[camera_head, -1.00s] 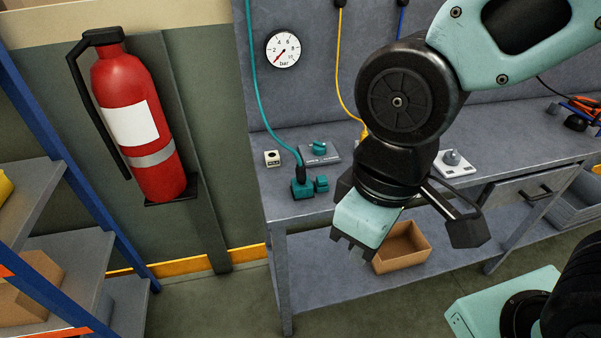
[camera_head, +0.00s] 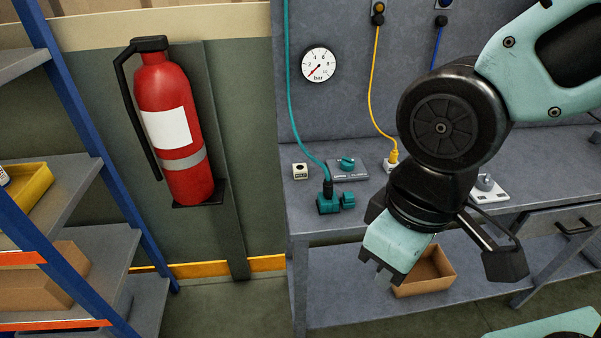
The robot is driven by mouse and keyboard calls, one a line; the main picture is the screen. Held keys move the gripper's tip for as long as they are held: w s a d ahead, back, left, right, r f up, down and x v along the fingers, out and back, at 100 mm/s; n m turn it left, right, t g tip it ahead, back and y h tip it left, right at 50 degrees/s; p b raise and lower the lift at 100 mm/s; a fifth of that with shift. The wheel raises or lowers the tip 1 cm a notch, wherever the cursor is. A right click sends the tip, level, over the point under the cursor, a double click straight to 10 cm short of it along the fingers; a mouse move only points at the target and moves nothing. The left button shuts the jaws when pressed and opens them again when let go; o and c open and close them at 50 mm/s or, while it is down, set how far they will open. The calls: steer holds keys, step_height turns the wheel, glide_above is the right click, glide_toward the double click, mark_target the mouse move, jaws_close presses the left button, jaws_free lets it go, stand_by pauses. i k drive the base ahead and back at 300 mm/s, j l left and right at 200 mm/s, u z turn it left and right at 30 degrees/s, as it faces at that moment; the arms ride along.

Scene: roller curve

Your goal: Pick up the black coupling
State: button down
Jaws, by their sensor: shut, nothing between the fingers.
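A small black coupling-like end (camera_head: 328,187) sits at the bottom of the teal hose (camera_head: 289,90), upright in a teal block (camera_head: 328,204) on the workbench. I cannot tell for sure that this is the task's black coupling. My gripper (camera_head: 382,272) hangs in front of the bench's front edge, pointing down and slightly left. It is to the right of the teal block and lower in the picture. Its dark fingers are shut and empty. My arm hides part of the bench top.
The workbench (camera_head: 310,232) also bears a grey plate with a teal knob (camera_head: 347,168), a white block (camera_head: 300,171) and a yellow cable's plug (camera_head: 393,158). A cardboard box (camera_head: 440,280) stands on its lower shelf. A fire extinguisher (camera_head: 180,130) and blue-framed shelves are left.

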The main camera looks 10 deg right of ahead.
mark_target(328, 186)
steer(key=i+j+z, duration=0.2)
steer(key=j, duration=0.2)
steer(key=i+j+z, duration=0.2)
steer(key=j, duration=0.25)
steer(key=j+z, duration=0.2)
steer(key=j, duration=0.25)
